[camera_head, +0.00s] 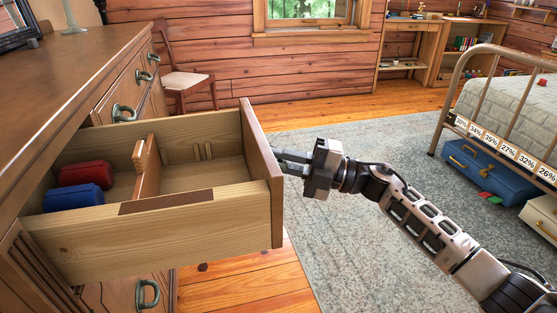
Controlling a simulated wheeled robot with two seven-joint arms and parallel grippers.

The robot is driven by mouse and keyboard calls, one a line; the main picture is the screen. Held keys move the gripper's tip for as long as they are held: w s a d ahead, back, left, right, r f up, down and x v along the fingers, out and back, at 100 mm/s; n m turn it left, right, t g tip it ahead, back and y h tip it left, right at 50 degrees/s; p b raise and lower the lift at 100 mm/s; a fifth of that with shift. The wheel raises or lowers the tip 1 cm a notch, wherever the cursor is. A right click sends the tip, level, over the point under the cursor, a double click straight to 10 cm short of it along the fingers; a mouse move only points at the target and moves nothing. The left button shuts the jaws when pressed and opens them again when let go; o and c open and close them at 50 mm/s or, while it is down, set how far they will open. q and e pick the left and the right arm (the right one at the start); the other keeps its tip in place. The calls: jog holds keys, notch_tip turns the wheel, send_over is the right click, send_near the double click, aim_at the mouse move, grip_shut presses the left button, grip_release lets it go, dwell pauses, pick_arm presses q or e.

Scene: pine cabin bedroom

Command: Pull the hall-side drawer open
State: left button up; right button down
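A wooden drawer (150,240) stands well out of the dresser (80,75) at the left, its inside in plain view. A divider (148,170) splits it. A red item (86,174) and a blue item (74,197) lie in the compartment nearer the dresser. My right gripper (279,162) is at the outer face of the drawer front (262,165), its fingers pointing at it. The drawer's handle and the fingertips' grip are hidden, so I cannot tell whether the fingers are closed on anything. My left gripper is out of view.
Other drawers with green-grey handles (124,112) are in the dresser, one handle (147,294) below the open drawer. A chair (185,80) stands behind. A bed (515,100) with a blue suitcase (480,170) beneath is at right. Rug (350,240) and floor between are clear.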

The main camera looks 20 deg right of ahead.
jog(key=c, duration=1.8)
grip_release()
jog(key=shift+o, duration=0.3)
jog(key=shift+d, duration=0.1)
jog(key=v, duration=1.6)
jog(key=shift+s, duration=0.1)
